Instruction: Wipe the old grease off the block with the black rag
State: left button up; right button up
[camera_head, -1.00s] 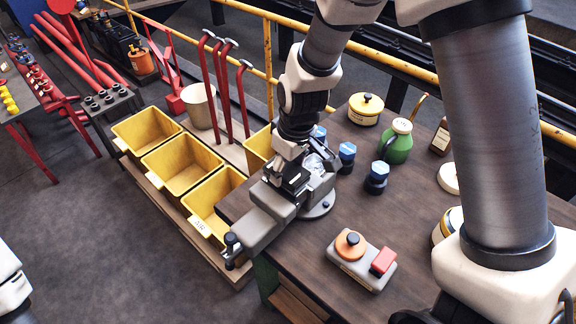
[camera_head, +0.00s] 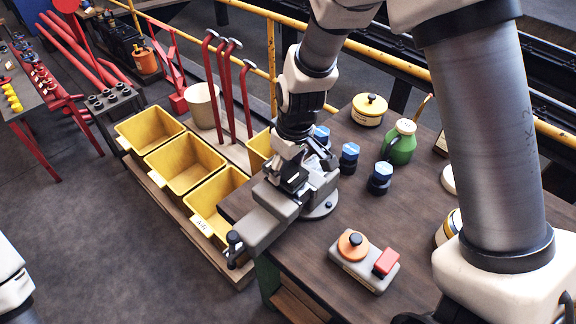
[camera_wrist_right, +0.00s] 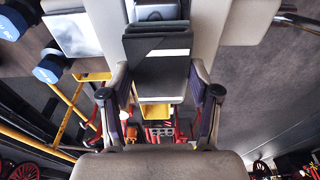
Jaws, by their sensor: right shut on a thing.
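A grey bench vise (camera_head: 262,231) stands at the table's near left corner. My right gripper (camera_head: 291,178) is low over its jaws, shut on a dark folded piece that looks like the black rag (camera_head: 296,179). In the right wrist view, the black rag (camera_wrist_right: 158,76) with a white stripe lies between the two fingers of the right gripper (camera_wrist_right: 160,105). A silvery surface, perhaps the block (camera_wrist_right: 155,12), shows just beyond the rag. The gripper and rag hide most of it, and I cannot make out grease. My left gripper is out of view.
Yellow bins (camera_head: 185,160) stand left of the table. Blue-topped jars (camera_head: 380,178), a green can (camera_head: 399,143) and a yellow-lidded tin (camera_head: 369,110) stand behind and right of the vise. A button box (camera_head: 364,262) sits in front. Open tabletop lies between.

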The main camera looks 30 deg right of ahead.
aim_at(297, 177)
jog(key=shift+s+d+p, duration=0.15)
jog(key=shift+s+d, duration=0.1)
jog(key=shift+s, duration=0.5)
jog(key=shift+s+d+p, duration=0.15)
jog(key=shift+s+d, duration=0.1)
jog(key=shift+s, duration=0.45)
jog(key=shift+w+a+f+b, duration=0.1)
jog(key=shift+w+a+b, duration=0.05)
jog(key=shift+w, duration=0.2)
jog(key=shift+w+a+f+b, duration=0.1)
jog(key=shift+w+b, duration=0.05)
jog(key=shift+w, duration=0.2)
jog(key=shift+w+a, duration=0.3)
jog(key=shift+w, duration=0.4)
jog(key=shift+s+d, duration=0.2)
jog(key=shift+s, duration=0.6)
jog(key=shift+s+d+p, duration=0.3)
jog(key=shift+s+p, duration=0.15)
jog(key=shift+s, duration=0.3)
jog(key=shift+w, duration=0.4)
jog(key=shift+w+a+r, duration=0.1)
jog(key=shift+w+a, duration=0.2)
jog(key=shift+w, duration=0.35)
jog(key=shift+w+a, duration=0.25)
jog(key=shift+w, duration=0.4)
jog(key=shift+r, duration=0.1)
